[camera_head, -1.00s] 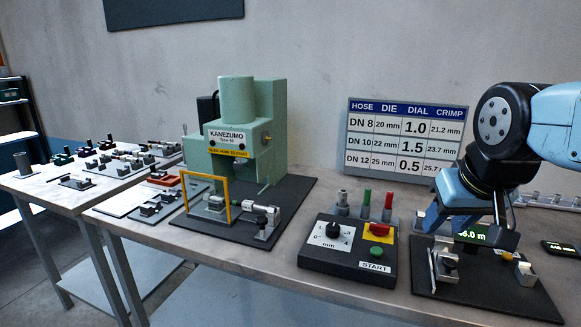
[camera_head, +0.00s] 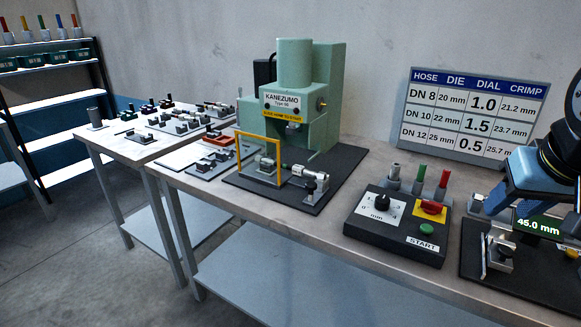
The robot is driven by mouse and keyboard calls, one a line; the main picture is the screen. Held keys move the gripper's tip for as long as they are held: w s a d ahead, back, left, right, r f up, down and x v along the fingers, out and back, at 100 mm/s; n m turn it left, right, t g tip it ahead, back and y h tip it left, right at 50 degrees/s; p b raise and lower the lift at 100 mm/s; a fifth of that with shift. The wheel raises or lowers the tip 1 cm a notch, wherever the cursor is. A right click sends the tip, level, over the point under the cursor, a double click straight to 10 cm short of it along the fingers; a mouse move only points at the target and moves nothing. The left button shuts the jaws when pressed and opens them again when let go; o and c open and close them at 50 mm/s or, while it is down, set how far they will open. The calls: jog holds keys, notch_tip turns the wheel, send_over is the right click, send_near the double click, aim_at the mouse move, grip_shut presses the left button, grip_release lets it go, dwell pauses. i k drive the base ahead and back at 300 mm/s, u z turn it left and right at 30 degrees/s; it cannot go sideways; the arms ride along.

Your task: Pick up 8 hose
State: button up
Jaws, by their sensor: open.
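I cannot pick out a hose marked 8 in this view. Several small dark and metallic pieces sit in holders on the far left table (camera_head: 150,150); they are too small to identify. A wall board (camera_head: 478,115) lists DN 8 with 20 mm die, dial 1.0 and crimp 21.2 mm. My gripper (camera_head: 535,202) is at the right edge, partly cut off, open, over the gauge stand whose display (camera_head: 540,227) reads 45.0 mm. I see no hose between its fingers.
A control box (camera_head: 398,225) with dial and START button sits between press and gauge. A shelf (camera_head: 40,85) with green bins stands at the far left. Floor (camera_head: 90,250) shows at lower left.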

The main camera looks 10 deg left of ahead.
aim_at(297, 169)
jog(key=u, duration=0.65)
jog(key=i, duration=0.1)
jog(key=z, duration=2.85)
jog(key=k, duration=1.75)
jog(key=u, duration=1.4)
jog(key=i, duration=0.3)
jog(key=u, duration=0.35)
